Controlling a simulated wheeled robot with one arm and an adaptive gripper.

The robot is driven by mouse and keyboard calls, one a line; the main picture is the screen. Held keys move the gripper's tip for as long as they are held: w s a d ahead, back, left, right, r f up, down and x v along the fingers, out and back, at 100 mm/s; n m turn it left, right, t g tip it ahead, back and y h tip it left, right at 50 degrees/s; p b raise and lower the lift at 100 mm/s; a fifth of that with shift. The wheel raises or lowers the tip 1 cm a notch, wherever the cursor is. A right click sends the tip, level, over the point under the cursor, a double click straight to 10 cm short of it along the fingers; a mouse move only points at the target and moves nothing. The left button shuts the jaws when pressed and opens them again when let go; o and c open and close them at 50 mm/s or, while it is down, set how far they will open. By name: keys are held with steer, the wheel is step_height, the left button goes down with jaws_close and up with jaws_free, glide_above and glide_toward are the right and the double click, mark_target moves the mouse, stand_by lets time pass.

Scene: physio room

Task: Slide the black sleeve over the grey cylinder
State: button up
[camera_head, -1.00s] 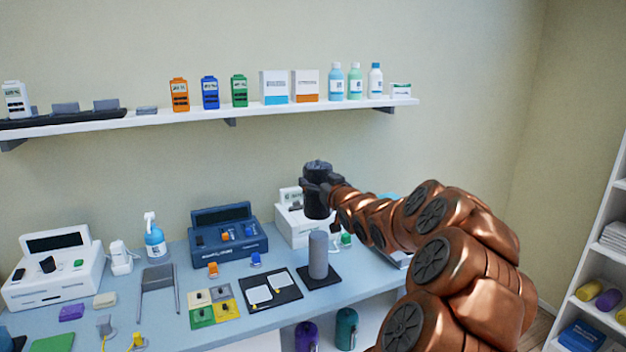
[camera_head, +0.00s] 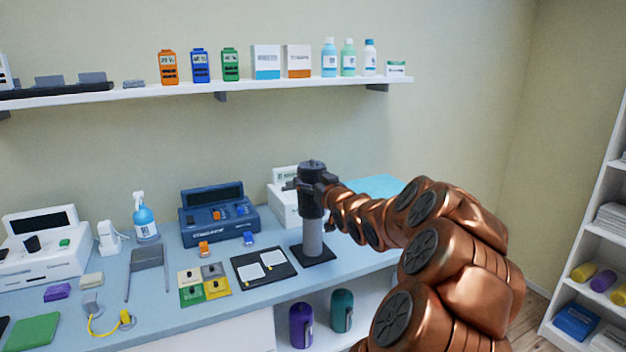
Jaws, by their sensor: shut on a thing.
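The grey cylinder (camera_head: 313,241) stands upright on a dark square base (camera_head: 316,257) on the blue-grey table. The black sleeve (camera_head: 311,200) is upright directly above it, in line with it. The sleeve's lower edge meets or covers the top of the cylinder; I cannot tell how far it overlaps. The lower part of the cylinder is bare. My gripper (camera_head: 311,182) is shut on the upper part of the sleeve, reaching in from the right. Part of its fingers is hidden against the dark sleeve.
A black mat with white pads (camera_head: 265,268) lies just left of the base. A blue device (camera_head: 219,214) and a white device (camera_head: 284,205) stand behind. A wall shelf (camera_head: 200,95) with bottles and boxes runs above. Coloured cards (camera_head: 204,283) lie further left.

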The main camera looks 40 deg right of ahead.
mark_target(317, 224)
steer(key=shift+f+b, duration=3.7)
steer(key=shift+f, duration=2.15)
steer(key=shift+s, duration=0.15)
steer(key=shift+f+b, duration=0.35)
steer(key=shift+f, duration=0.1)
steer(key=o, duration=1.2)
steer(key=shift+c, duration=0.2)
steer(key=shift+a, duration=0.1)
steer(key=v, duration=1.2)
